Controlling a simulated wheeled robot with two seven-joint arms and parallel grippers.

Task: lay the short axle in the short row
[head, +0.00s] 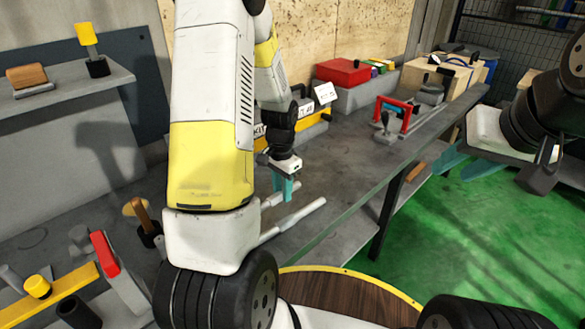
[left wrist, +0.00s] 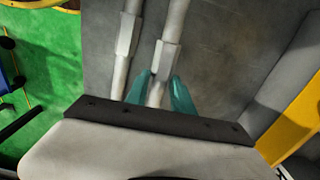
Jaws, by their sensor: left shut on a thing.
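My left gripper (head: 287,187) points down over the grey bench, with its teal fingers shut on a light grey axle (head: 270,201). In the left wrist view the fingers (left wrist: 163,92) close on both sides of this axle (left wrist: 170,30), below its thicker collar. A second similar axle (head: 305,212) lies beside it, nearer the bench's front edge; it also shows in the left wrist view (left wrist: 128,40). I cannot tell which axle is shorter, or whether the held one touches the bench. My right gripper (head: 468,163) is open and empty over the green floor. I cannot make out a short row.
A yellow labelled holder (head: 312,128) stands at the back of the bench (head: 345,165). A red box (head: 343,72) and a red-framed fixture (head: 393,115) stand further along. A red-handled tool (head: 105,252) and a yellow bar (head: 60,290) lie at lower left. The middle bench is clear.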

